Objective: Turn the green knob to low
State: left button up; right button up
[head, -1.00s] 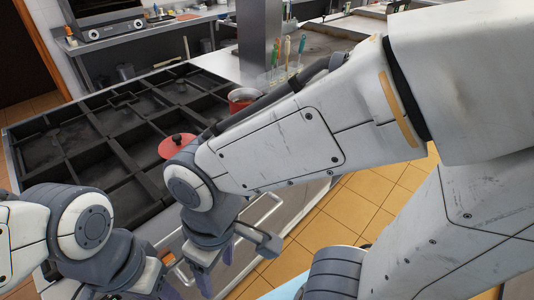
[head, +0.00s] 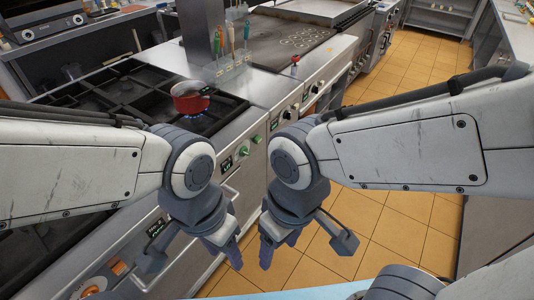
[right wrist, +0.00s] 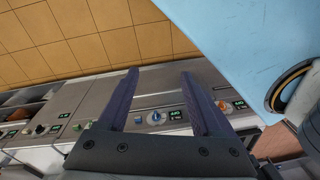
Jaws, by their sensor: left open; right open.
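A green knob (head: 244,152) is on the front panel of the stove in the head view. A smaller green control (head: 257,139) is close to its right, and a small display (head: 227,163) is to its left. The knob's setting is too small to read. My left gripper (head: 228,252) is open and empty, below and in front of the panel. My right gripper (head: 279,247) is open and empty beside it, apart from the knob. In the right wrist view its two fingers (right wrist: 158,76) are spread, with a blue knob (right wrist: 156,117) on a panel beyond them.
A red pot (head: 190,98) stands on the black grate (head: 120,91) over a blue flame. Orange knobs (head: 90,291) are at the lower left. A flat griddle (head: 290,42) is behind on the right. The tiled floor (head: 390,225) at the right is clear.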

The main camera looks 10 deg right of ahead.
aim_at(244, 151)
jog(key=z, duration=0.5)
jog(key=k, duration=0.65)
jog(key=z, duration=0.7)
jog(key=i, duration=0.85)
jog(key=u, duration=0.6)
jog(key=i, duration=0.9)
jog(key=u, duration=0.5)
